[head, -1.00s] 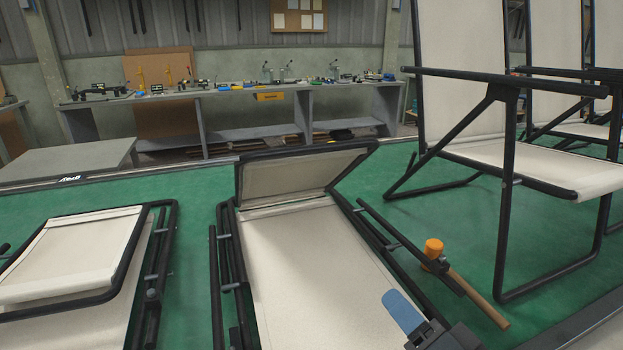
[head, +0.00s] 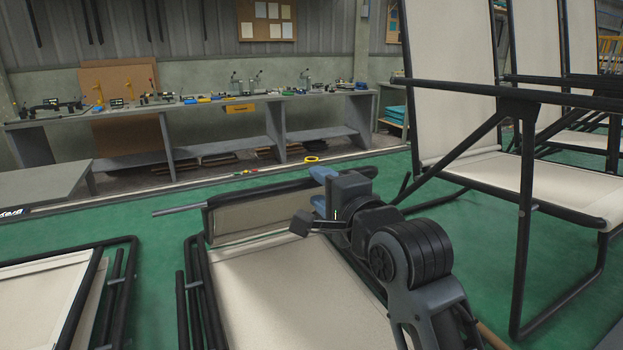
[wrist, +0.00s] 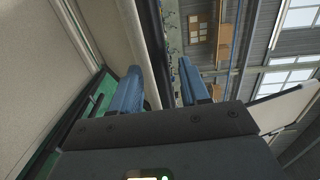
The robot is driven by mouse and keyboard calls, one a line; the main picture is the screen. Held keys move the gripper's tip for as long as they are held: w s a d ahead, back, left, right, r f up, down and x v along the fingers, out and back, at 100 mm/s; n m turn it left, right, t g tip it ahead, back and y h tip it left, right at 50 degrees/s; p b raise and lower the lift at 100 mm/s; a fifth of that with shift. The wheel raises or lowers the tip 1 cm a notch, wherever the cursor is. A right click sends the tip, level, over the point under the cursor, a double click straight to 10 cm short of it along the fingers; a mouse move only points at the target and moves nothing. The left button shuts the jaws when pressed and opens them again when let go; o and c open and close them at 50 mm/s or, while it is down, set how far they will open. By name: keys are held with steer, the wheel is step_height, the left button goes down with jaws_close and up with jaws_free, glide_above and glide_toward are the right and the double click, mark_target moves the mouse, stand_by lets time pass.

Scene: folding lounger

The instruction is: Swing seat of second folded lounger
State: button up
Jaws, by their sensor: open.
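The second folded lounger lies in the middle of the head view, with a large cream panel (head: 290,292) in a black frame. At its far end the hinged seat section (head: 252,222) stands tilted up, its fabric shaded. My gripper (head: 321,188) is at the right end of that section's upper bar, its blue fingers partly hidden by my wrist. In the wrist view my gripper (wrist: 158,72) has its fingers apart, with a black frame tube (wrist: 152,40) showing between them. I cannot tell whether either finger touches it. Cream fabric (wrist: 55,70) lies to the left.
Another folded lounger (head: 50,290) lies at the left. Unfolded loungers (head: 545,185) stand close on the right. A workbench (head: 230,110) runs along the back wall.

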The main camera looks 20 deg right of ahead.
mark_target(315, 185)
steer(key=shift+w+f, duration=0.15)
steer(key=shift+w, duration=1.7)
steer(key=shift+c, duration=0.3)
jaws_close()
